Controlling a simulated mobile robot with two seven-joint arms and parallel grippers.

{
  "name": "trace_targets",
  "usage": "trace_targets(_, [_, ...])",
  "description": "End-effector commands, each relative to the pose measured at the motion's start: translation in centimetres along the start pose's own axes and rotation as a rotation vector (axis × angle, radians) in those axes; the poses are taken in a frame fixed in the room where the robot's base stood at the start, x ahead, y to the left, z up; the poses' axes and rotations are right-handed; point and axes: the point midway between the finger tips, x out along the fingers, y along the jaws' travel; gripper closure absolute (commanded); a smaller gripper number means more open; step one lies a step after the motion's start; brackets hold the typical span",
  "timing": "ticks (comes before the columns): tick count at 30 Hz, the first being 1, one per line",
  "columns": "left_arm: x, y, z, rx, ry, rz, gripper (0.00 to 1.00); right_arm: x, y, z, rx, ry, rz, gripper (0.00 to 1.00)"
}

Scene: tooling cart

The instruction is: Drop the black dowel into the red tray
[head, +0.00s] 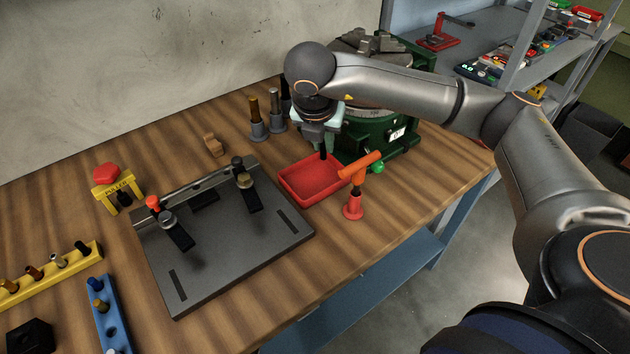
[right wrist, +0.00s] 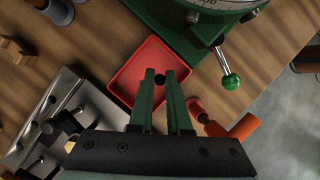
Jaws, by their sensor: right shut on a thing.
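The red tray (head: 305,184) lies on the wooden bench right of the dark fixture plate. It also shows in the right wrist view (right wrist: 124,80). My right gripper (head: 322,147) points down over the tray's back part. It is shut on the black dowel (head: 323,155), whose dark end shows between the green fingertips in the right wrist view (right wrist: 160,80). The dowel's upper part is hidden by the fingers. Its exact height above the tray floor is hard to tell. My left gripper is not in view.
A green rotary table (head: 385,145) with a green-knobbed handle stands just behind and right of the tray. An orange-red clamp-like tool (head: 354,206) stands at its front right. The fixture plate (head: 190,278) is at left. Several grey holders with dowels (head: 259,128) stand behind.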

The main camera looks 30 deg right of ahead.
Motion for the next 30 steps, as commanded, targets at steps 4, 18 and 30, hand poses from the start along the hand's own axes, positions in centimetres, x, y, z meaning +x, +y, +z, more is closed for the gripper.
trace_targets(4, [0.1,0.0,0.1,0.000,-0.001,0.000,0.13,0.3,0.0,-0.1,0.001,-0.001,0.001,1.00])
trace_targets(18, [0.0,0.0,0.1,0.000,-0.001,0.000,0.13,0.2,0.0,-0.1,0.000,0.000,0.001,0.49])
trace_targets(30, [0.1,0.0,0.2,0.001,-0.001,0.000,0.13,-1.1,0.1,-0.1,-0.001,0.001,0.004,0.49])
